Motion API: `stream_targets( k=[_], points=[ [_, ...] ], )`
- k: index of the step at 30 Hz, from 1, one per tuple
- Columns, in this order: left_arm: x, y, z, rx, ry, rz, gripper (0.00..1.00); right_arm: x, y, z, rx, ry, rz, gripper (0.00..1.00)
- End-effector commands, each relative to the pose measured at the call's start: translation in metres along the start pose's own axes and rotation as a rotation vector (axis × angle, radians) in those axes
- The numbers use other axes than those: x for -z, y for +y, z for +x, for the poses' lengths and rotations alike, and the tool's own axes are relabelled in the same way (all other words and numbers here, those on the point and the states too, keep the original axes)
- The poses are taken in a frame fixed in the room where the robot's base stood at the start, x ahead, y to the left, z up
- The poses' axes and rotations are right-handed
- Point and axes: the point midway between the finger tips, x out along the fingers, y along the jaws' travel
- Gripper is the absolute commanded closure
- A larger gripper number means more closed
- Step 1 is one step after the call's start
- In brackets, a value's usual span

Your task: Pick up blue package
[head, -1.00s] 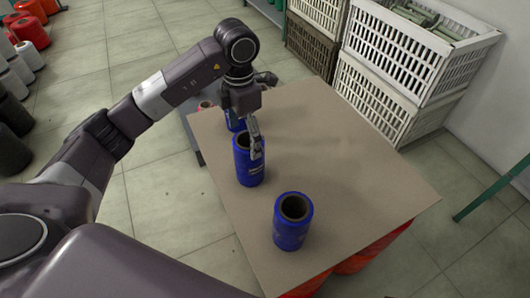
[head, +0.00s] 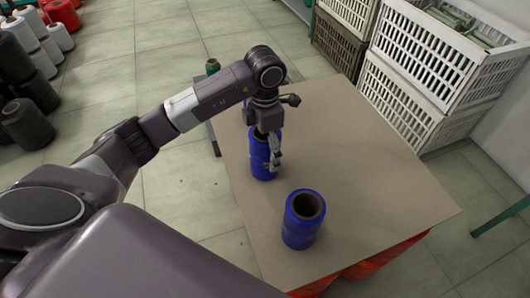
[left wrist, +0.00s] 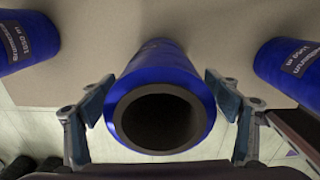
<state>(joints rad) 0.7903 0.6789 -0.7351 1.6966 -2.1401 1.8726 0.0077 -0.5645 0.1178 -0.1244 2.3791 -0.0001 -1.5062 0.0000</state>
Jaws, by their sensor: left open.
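Three blue packages, hollow blue rolls, stand upright in a row along the left side of the board-topped table. The near package (head: 302,221) stands free. My left gripper (head: 273,152) is at the middle package (head: 262,160), its fingers reaching down past the package's top. The far package (head: 247,116) is mostly hidden behind my arm. In the left wrist view the open fingers of my left gripper (left wrist: 165,110) lie either side of the middle package (left wrist: 163,72), with small gaps visible. Two more packages show there at the left (left wrist: 22,42) and right (left wrist: 290,66). My right gripper is not in view.
The table top (head: 370,170) is bare to the right of the packages. Stacked white crates (head: 410,85) stand at the back right. Dark, grey and red cones (head: 28,125) stand on the floor at the left.

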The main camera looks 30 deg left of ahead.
Motion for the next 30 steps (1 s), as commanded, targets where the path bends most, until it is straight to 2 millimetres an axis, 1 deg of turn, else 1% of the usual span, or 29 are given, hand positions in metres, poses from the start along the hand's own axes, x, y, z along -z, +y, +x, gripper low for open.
stream_targets(
  k=[2,16,17,25,30],
  points=[
    [0.0,0.0,0.0,0.0,0.0,0.0,0.18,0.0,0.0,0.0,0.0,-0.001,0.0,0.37],
    [0.0,0.0,-0.001,0.0,0.0,0.0,0.69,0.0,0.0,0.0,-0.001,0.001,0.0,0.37],
    [0.0,0.0,-0.001,-0.001,-0.001,0.0,0.71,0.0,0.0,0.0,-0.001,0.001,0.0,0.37],
    [0.0,0.001,-0.003,-0.001,-0.001,0.0,0.71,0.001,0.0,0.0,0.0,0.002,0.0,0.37],
    [-0.001,0.001,-0.015,-0.001,-0.002,0.0,0.71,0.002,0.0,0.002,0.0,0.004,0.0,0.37]
  ],
)
